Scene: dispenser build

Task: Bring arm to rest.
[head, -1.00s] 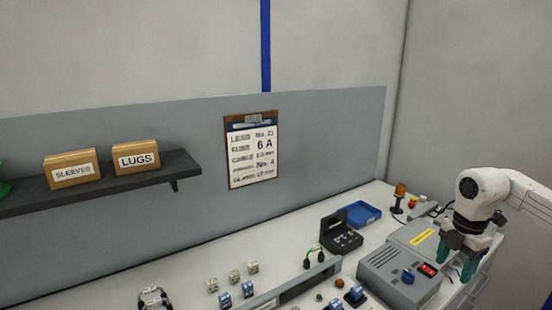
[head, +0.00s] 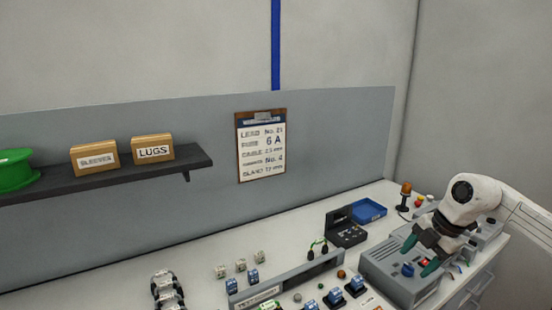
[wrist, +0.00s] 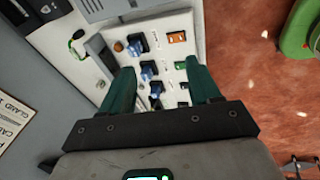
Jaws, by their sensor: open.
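In the wrist view, my gripper (wrist: 160,85) is also open and empty, with blue and orange components on a pale panel (wrist: 172,28) beyond the fingers. Whether the fingertips touch the grey box cannot be told.
A blue tray (head: 368,211), a black device (head: 346,231) and an amber beacon (head: 405,192) stand at the back right. A clipboard (head: 262,145) hangs on the wall. A dark shelf (head: 120,180) carries boxes and a green spool. Several small parts lie along the bench front.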

